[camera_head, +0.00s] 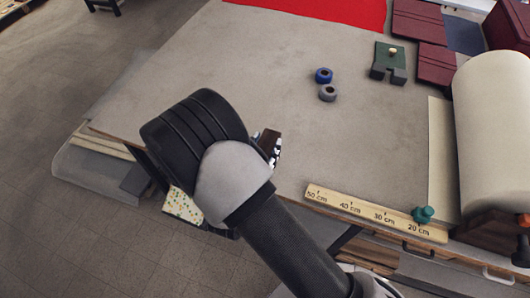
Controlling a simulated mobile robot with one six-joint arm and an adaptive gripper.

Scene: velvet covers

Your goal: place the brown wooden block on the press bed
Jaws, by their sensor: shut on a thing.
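My arm crosses the middle of the view and hides most of my gripper (270,146). Only a small black and pale part of it shows past the wrist, above the left part of the table. No loose brown wooden block shows elsewhere on the table. I cannot make out a press bed for certain. A green plate with a brass knob on grey feet (390,60) stands at the back right, and I cannot tell whether it belongs to a press.
The grey-covered table (200,55) is clear at the back left and centre. A blue ring (323,75) and a grey ring (328,93) lie mid-table. A ruler (375,213) and a green knob (423,214) are at the front edge. A cream roll (495,140) and maroon covers (435,65) fill the right.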

